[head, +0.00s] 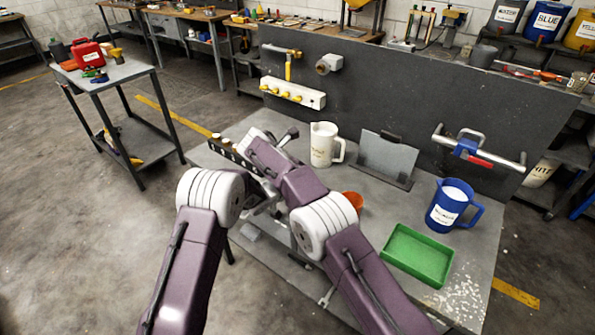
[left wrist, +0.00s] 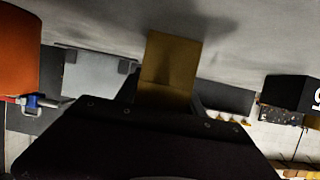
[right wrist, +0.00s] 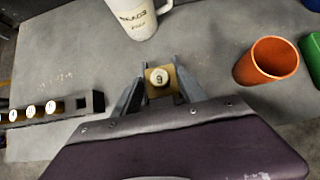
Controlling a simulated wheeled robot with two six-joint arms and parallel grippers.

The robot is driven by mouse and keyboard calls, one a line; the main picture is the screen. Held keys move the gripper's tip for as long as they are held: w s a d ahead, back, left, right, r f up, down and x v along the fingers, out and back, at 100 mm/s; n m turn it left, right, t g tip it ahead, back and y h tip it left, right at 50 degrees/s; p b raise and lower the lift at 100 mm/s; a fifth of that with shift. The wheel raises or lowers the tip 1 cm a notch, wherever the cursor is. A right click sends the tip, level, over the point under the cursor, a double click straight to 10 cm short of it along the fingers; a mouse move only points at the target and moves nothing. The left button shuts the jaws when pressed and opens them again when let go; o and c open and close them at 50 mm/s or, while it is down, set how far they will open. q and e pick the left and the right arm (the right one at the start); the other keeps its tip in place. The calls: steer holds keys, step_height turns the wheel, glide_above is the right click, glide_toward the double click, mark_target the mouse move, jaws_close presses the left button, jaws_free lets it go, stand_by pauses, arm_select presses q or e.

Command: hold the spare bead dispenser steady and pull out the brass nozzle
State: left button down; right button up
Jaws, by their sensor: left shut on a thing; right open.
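A brass-coloured block (left wrist: 168,65) stands upright between the fingers of my left gripper (left wrist: 167,90), which is shut on it. In the right wrist view a square brass-coloured piece (right wrist: 181,92) with a round, numbered white top (right wrist: 158,77) lies between the fingertips of my right gripper (right wrist: 160,84), which is open around it. It looks like the same piece, but I cannot tell nozzle from dispenser body. A black rack (right wrist: 97,101) holds several yellow pieces with white tops (right wrist: 30,112) and has an empty square hole at its end. In the head view my arms hide both fingertips.
A white pitcher (head: 322,146) stands behind the grippers. An orange cup (right wrist: 268,60) is to the right, also partly visible in the head view (head: 353,199). A green tray (head: 418,256) and a blue pitcher (head: 453,206) stand farther right. A grey plate stand (head: 386,158) stands before the dark back panel.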

steer(key=shift+r, duration=0.1)
steer(key=v, duration=0.8)
stand_by(0.3)
